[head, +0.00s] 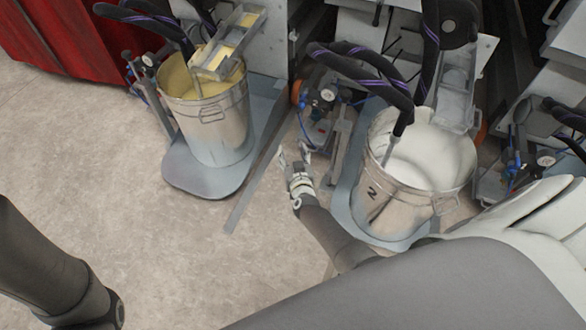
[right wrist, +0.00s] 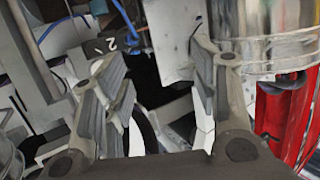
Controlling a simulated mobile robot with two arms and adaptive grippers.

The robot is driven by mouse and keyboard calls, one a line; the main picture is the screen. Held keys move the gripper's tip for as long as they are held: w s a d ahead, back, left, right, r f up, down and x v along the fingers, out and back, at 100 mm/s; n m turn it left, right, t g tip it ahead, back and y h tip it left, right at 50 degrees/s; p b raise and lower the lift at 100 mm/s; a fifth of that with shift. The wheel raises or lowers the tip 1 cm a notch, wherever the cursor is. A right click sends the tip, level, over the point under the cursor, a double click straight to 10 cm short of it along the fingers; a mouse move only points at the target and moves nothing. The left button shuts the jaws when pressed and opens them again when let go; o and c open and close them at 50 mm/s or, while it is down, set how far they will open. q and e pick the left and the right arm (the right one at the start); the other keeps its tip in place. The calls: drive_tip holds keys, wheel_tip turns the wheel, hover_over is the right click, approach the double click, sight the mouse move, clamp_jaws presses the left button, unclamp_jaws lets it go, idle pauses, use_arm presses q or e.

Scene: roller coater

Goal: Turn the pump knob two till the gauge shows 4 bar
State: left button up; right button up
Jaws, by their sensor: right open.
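A pump assembly with blue fittings (head: 318,112) stands between the two buckets, with a small round gauge (head: 327,95) on it. The gauge's reading is too small to make out. My right gripper (head: 294,156) is open and empty, just in front of and below this pump. In the right wrist view, its spread fingers (right wrist: 160,70) frame a dark gap. A black part marked "2" (right wrist: 118,44) shows beyond the left finger beside blue tubing. I cannot clearly make out the knob itself. My left arm shows at the lower left, but its gripper is out of view.
A metal bucket of yellow paint (head: 215,125) stands left, and a bucket of white paint marked "2" (head: 400,205) stands right, close to my right forearm. Black hoses (head: 365,72) hang above. A red cabinet (head: 85,35) is at the far left. Floor at left is clear.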

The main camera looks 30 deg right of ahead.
drive_tip(key=s+a+n+g+y+p, duration=0.1)
drive_tip(key=s+a+n+y+p, duration=0.1)
drive_tip(key=s+p, duration=0.5)
drive_tip(key=shift+a+f+g+y+p, duration=0.15)
drive_tip(key=shift+a+g+y+p, duration=0.2)
drive_tip(key=shift+a, duration=0.45)
